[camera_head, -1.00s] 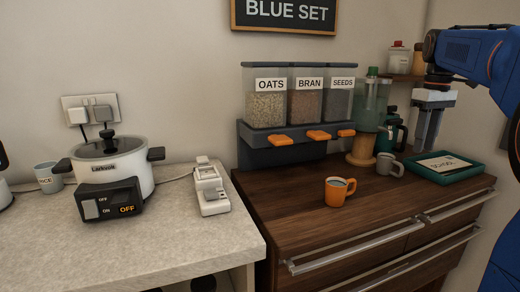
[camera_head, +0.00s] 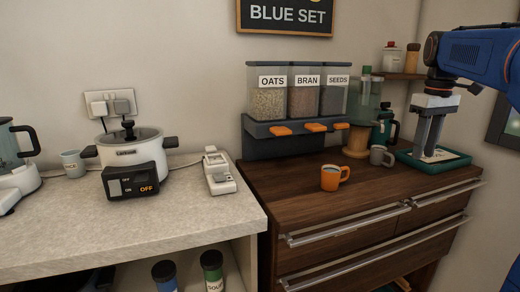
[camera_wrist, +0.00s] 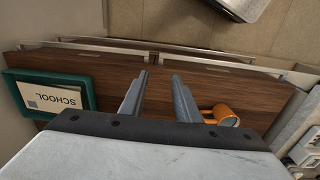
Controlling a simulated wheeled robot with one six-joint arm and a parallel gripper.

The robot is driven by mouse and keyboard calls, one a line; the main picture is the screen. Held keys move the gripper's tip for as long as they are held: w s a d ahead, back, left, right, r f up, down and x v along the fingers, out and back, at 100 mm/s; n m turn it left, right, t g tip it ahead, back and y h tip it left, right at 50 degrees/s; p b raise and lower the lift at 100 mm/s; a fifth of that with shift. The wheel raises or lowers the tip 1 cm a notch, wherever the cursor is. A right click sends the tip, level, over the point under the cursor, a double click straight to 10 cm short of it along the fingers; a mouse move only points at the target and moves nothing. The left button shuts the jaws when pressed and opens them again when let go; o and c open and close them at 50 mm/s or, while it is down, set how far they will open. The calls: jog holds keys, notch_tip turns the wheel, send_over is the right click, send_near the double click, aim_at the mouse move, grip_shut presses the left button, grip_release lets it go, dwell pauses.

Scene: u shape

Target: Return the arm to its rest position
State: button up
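My blue arm (camera_head: 475,58) reaches in from the upper right of the head view, bent down at the wrist. My gripper (camera_head: 427,155) hangs fingers down above the right part of the wooden counter, in front of the teal tray in that view. In the wrist view my gripper (camera_wrist: 160,74) shows two grey fingers set apart, with only brown counter seen between them. It is open and empty.
The teal tray (camera_wrist: 18,90) holds a "SCHOOL" card. An orange mug (camera_head: 330,178) and a grey mug (camera_head: 378,157) stand on the wooden counter (camera_head: 285,200). Dispensers (camera_head: 303,90) hang behind. A cooker (camera_head: 130,150) stands left. Drawer handles project at the front.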

jog(key=s+a+f+m+t, duration=0.2)
jog(key=s+a+f, duration=0.6)
jog(key=s+a, duration=0.3)
jog(key=s+a+f+t, duration=0.1)
jog(key=s+a+f, duration=0.1)
jog(key=s+f, duration=0.5)
jog(key=s+a+f+m+t, duration=0.1)
jog(key=s+a+f, duration=0.2)
jog(key=s+f, duration=0.5)
jog(key=shift+s+f+m, duration=0.2)
jog(key=shift+f+m, duration=0.1)
jog(key=shift+f, duration=0.55)
jog(key=shift+o, duration=0.7)
